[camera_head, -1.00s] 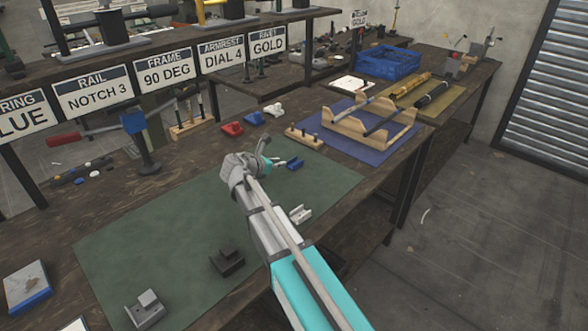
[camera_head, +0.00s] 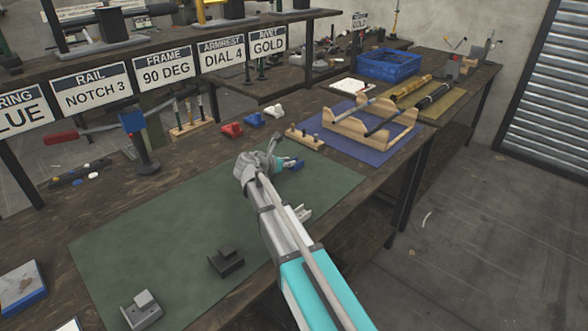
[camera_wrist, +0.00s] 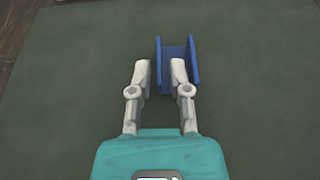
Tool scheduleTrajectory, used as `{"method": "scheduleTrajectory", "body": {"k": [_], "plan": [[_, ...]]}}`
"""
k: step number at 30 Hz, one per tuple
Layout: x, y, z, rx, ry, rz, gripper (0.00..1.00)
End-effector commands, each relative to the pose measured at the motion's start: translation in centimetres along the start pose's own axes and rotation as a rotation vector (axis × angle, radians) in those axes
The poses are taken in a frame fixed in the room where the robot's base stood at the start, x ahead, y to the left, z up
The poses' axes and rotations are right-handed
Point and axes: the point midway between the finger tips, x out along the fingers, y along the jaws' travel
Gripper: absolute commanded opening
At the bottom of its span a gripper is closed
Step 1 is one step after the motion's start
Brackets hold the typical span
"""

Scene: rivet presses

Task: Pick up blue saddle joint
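The blue saddle joint (camera_wrist: 193,72) is a U-shaped channel piece lying on the green mat. In the wrist view it sits ahead and slightly right of centre. My gripper (camera_wrist: 160,70) is open, with its two pale fingers apart. The right fingertip overlaps the joint's channel in the picture, between its two walls; the left fingertip is left of the joint's left wall. I cannot tell whether they touch. In the head view the blue joint (camera_head: 294,164) is partly hidden by my gripper.
A pale channel piece (camera_head: 303,212) lies on the green mat (camera_head: 170,235) beside my arm. Dark (camera_head: 226,262) and grey (camera_head: 142,311) blocks stand on the near mat. Red (camera_head: 232,130), blue (camera_head: 254,120) and white (camera_head: 274,111) pieces stand behind, near a wooden peg block (camera_head: 305,138).

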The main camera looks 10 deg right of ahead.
Motion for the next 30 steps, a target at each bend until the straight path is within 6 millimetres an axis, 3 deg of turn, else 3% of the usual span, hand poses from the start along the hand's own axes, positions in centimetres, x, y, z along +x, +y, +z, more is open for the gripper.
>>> {"method": "scheduleTrajectory", "body": {"k": [20,24,30], "plan": [[0.71,-0.06,0.05,0.001,0.0,-0.001,0.24],[0.71,-0.06,0.05,0.001,0.0,-0.001,0.0],[0.71,-0.07,0.06,0.001,0.0,-0.001,0.0]]}}
